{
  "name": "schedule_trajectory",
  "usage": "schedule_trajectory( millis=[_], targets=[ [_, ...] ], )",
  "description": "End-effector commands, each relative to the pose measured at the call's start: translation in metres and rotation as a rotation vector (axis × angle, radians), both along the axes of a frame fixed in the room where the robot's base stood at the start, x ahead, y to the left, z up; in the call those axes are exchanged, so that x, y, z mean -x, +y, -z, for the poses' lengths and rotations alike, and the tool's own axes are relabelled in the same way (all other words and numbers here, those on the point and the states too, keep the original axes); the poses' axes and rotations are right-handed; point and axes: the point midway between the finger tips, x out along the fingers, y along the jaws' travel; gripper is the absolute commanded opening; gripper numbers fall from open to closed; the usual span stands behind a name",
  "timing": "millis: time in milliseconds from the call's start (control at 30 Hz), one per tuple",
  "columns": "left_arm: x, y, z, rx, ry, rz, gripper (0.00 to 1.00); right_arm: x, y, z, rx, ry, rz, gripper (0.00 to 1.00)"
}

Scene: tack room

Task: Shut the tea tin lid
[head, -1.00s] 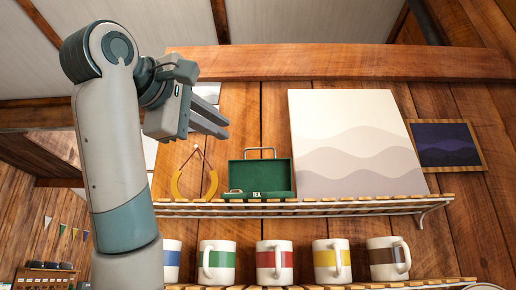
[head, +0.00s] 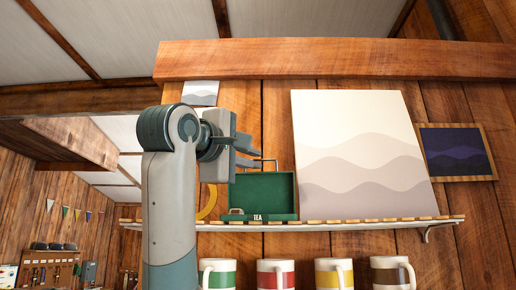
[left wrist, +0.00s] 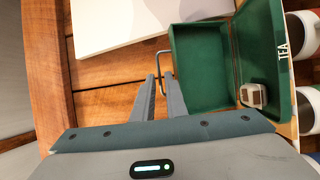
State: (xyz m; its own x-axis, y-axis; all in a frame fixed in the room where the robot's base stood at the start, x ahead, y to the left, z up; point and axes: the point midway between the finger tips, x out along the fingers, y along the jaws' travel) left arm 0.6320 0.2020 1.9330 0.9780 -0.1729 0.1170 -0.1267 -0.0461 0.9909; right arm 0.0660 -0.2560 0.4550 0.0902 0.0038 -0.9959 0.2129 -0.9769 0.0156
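The green tea tin (head: 284,216), lettered TEA on its front, stands on a slatted shelf. Its lid (head: 270,190) is open and upright at the back, with a metal loop handle (head: 272,160) on its top edge. The lid (left wrist: 200,70) and tin body (left wrist: 262,45) show there too. My right gripper is out of view.
A pale wave picture (head: 360,150) leans right of the tin on the shelf (head: 380,225). A yellow horseshoe-shaped thing (head: 208,203) is partly hidden behind my left arm. Several mugs (head: 276,274) stand below. A small pale-and-brown thing (left wrist: 253,95) shows at the tin's near end.

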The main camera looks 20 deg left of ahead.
Motion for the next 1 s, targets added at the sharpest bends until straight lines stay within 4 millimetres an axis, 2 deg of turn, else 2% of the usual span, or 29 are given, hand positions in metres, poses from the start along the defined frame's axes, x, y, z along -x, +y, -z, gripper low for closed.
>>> schedule_trajectory(
  millis=[33, 100, 300, 667, 733, 1000],
  targets=[
    [-0.008, -0.001, -0.004, -0.001, 0.004, 0.0, 0.12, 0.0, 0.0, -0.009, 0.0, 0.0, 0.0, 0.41],
    [-0.016, -0.003, -0.005, 0.0, 0.002, -0.001, 0.12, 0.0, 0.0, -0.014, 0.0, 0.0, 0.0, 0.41],
    [-0.03, -0.005, -0.005, 0.001, 0.0, 0.0, 0.12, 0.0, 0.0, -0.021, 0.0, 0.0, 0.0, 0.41],
    [-0.032, -0.006, -0.003, 0.0, 0.0, 0.0, 0.12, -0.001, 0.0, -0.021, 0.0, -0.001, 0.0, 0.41],
    [-0.032, -0.006, -0.004, 0.0, 0.0, 0.0, 0.0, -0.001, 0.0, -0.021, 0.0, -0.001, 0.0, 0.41],
    [-0.032, -0.006, -0.003, 0.0, 0.0, 0.0, 0.0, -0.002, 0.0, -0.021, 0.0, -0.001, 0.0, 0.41]
  ],
)
